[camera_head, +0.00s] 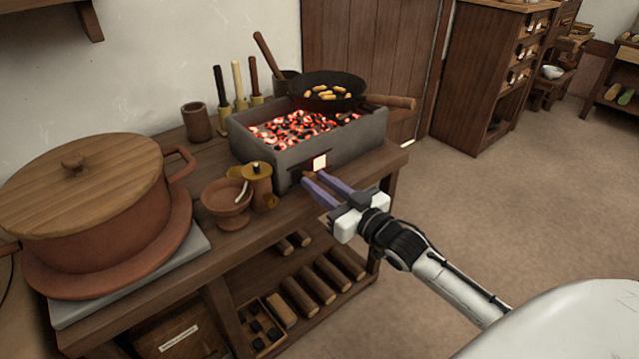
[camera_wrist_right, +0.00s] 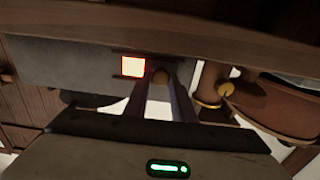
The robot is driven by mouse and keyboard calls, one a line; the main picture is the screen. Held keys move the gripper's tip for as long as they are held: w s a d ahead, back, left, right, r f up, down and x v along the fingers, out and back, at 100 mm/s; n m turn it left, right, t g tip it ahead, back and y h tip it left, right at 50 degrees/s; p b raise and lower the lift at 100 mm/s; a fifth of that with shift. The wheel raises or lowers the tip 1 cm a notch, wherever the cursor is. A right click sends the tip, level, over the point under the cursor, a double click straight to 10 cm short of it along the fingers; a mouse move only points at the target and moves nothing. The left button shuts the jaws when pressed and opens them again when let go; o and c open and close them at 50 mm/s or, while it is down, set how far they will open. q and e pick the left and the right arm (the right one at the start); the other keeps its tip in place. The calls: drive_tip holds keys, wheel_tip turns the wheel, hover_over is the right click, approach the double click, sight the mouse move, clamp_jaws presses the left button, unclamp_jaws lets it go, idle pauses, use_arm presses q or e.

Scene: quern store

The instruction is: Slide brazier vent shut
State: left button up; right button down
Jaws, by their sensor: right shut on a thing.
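The grey brazier (camera_head: 285,155) stands on the wooden bench, full of glowing coals. Its vent opening (camera_head: 320,162) shows as a bright square in the front wall, and it glows in the right wrist view (camera_wrist_right: 133,67) too. My right gripper (camera_head: 314,178) reaches the brazier's front just below the opening. In the right wrist view its fingers (camera_wrist_right: 160,85) are shut on a small round wooden knob (camera_wrist_right: 160,76) beside the glowing square. The fingers hide most of the vent slide. My left gripper is not in view.
A black pan (camera_head: 318,79) with food sits over the brazier's back, its handle (camera_head: 392,102) sticking out right. A brass-coloured lidded pot (camera_head: 257,186), a clay bowl (camera_head: 226,208) and a large lidded pot (camera_head: 95,246) stand left. The floor (camera_head: 480,220) on the right is clear.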

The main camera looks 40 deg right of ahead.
drive_tip(key=d+p, duration=0.1)
drive_tip(key=d, duration=0.4)
drive_tip(key=shift+w+d+p, duration=0.1)
drive_tip(key=shift+w+p, duration=0.1)
drive_tip(key=shift+p, duration=0.1)
drive_tip(key=shift+d, duration=0.1)
drive_tip(key=c, duration=1.5)
unclamp_jaws()
drive_tip(key=shift+d, duration=0.1)
drive_tip(key=shift+c, duration=0.2)
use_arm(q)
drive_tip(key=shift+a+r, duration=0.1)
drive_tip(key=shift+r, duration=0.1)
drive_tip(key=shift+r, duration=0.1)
use_arm(e)
drive_tip(key=shift+s, duration=0.1)
